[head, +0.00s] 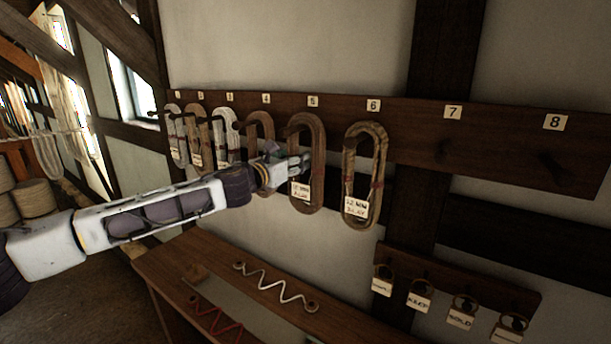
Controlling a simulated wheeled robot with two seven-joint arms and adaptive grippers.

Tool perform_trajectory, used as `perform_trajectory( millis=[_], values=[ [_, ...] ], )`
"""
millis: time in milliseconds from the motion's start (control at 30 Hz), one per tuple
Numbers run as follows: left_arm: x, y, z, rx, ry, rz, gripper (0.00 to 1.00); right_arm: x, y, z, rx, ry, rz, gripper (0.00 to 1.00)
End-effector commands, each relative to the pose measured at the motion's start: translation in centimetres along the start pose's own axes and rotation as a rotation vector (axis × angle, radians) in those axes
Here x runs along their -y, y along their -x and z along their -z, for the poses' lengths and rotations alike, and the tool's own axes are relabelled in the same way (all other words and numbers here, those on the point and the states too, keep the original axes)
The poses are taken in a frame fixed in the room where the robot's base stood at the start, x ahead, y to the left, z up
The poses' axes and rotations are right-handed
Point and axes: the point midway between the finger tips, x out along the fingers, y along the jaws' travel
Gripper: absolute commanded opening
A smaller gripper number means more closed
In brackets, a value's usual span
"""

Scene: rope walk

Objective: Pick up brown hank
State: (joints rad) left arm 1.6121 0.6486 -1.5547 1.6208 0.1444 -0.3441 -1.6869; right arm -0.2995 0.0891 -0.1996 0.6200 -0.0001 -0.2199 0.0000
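Several rope hanks hang on a dark wooden peg board. A brown hank (319,135) hangs under label 5 with a paper tag (300,190) at its lower left. Another brown hank (262,122) hangs under label 4, partly hidden by my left gripper. A lighter tan-brown hank (380,150) with a tag hangs under label 6. My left gripper (302,167) is at the left strand of the hank under label 5, overlapping it in the picture. Whether its fingers touch or close on the strand is unclear. My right gripper is out of view.
The peg board (490,150) has no hanks under labels 7 and 8. White and brown hanks hang under labels 1 to 3. Below is a wooden bench (190,255) with zigzag cords. A small rack (450,272) with tagged rings is at lower right.

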Motion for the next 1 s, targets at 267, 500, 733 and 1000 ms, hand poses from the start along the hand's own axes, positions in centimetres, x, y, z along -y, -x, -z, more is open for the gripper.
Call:
perform_trajectory(
  millis=[267,500,733,1000],
  values=[
    [0.0,-0.5,0.0,0.0,0.0,0.0,0.5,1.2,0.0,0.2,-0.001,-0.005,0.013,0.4],
    [0.0,-0.4,0.0,0.0,0.0,0.0,0.5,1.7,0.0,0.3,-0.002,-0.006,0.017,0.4],
    [0.0,-0.4,0.0,0.0,0.0,0.0,0.32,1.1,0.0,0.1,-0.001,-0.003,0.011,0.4],
    [0.0,-0.4,0.0,0.0,0.0,0.0,0.0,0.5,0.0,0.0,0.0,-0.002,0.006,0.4]
  ],
)
